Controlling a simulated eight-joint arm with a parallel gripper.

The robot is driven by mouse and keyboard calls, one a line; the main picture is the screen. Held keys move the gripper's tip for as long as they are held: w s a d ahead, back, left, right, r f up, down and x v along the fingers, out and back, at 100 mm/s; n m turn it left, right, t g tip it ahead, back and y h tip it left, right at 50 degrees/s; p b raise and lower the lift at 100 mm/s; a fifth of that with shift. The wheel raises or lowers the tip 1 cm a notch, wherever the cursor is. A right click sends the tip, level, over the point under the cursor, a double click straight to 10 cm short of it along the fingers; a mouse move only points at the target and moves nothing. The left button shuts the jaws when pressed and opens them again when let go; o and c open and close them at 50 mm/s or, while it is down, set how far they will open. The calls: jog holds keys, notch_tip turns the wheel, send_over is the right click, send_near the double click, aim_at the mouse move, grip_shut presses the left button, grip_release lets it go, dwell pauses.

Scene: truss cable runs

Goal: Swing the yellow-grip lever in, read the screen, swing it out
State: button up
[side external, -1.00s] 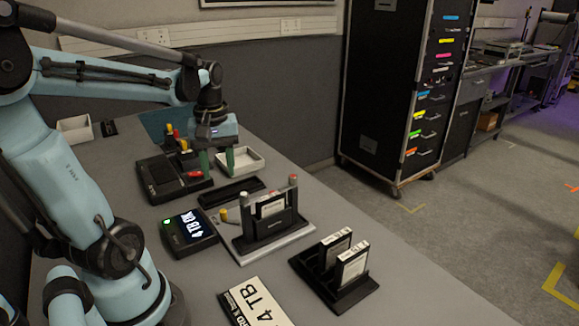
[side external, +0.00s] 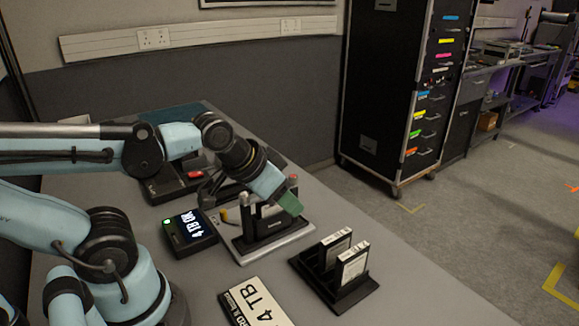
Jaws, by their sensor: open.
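The yellow-grip lever (side external: 224,214) sticks out at the left side of the black dock (side external: 268,228) on its pale base. The dock's upright post with a pinkish tip (side external: 293,179) shows at its right. My gripper (side external: 289,203) is tilted down over the dock, to the right of the lever's yellow grip. Only one green finger shows clearly; it is open, and the other finger is hidden. I cannot tell whether it touches the dock. The drive in the dock is mostly hidden behind it. The screen (side external: 190,226) at the left has a green light and appears to read "4 TB OK".
A black rack (side external: 335,285) with two drives stands at the front right. A black device with a red button (side external: 195,174) sits behind, partly covered by my arm.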

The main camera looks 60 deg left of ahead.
jog(key=shift+c, duration=0.3)
dwell(0.7)
jog(key=shift+c, duration=1.2)
jog(key=shift+r, duration=0.3)
jog(key=shift+c, duration=1.2)
notch_tip(320, 180, up, 4)
jog(key=shift+r, duration=0.1)
grip_shut()
jog(key=s+a+n+g+y, duration=0.3)
jog(key=s+a+n+y, duration=0.15)
jog(key=n, duration=0.75)
jog(key=s+a+n+g+y, duration=0.25)
jog(key=s+a+n, duration=0.25)
jog(key=n, duration=0.7)
notch_tip(320, 180, down, 7)
jog(key=shift+d+f, duration=0.2)
